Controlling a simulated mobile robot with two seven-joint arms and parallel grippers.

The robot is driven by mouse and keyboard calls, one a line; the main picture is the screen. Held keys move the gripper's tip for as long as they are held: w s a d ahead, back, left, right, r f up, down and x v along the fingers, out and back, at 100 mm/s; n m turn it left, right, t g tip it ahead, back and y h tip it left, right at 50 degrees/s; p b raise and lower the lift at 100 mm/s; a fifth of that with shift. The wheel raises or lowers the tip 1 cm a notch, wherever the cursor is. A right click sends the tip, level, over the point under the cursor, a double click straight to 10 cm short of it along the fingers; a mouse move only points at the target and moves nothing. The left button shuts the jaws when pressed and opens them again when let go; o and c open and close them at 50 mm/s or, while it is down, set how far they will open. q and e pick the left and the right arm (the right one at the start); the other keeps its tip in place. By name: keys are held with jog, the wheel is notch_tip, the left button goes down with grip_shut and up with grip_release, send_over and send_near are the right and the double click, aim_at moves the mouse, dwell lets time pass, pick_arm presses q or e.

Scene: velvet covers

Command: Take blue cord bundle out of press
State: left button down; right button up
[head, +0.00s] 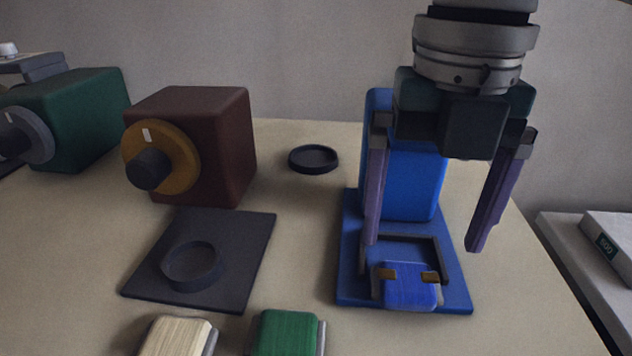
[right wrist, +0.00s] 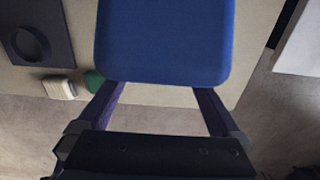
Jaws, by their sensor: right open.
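The blue cord bundle (head: 408,290) has two orange-brown bands. It sits at the front of the blue press (head: 408,190), at the near side of a dark frame (head: 437,255) on the press base. My right gripper (head: 423,246) is open and empty, pointing down, with its purple fingers spread in front of the press body. In the right wrist view a large blue block, likely the press body (right wrist: 165,42), lies beyond the fingers; the bundle cannot be made out there. My left gripper is not in view.
A dark red machine (head: 215,150) with an orange dial and a green machine (head: 85,120) stand left. A dark mat (head: 240,260) with a ring, a black dish (head: 313,158), a cream bundle (head: 178,337) and a green bundle (head: 286,333) lie on the table (head: 295,225). The table's right edge is near the press.

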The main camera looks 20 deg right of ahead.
aim_at(409, 277)
notch_tip(409, 277, down, 6)
jog(key=shift+a+f+b, duration=0.1)
jog(key=shift+a+b, duration=0.05)
jog(key=shift+b, duration=0.75)
jog(key=c, duration=1.2)
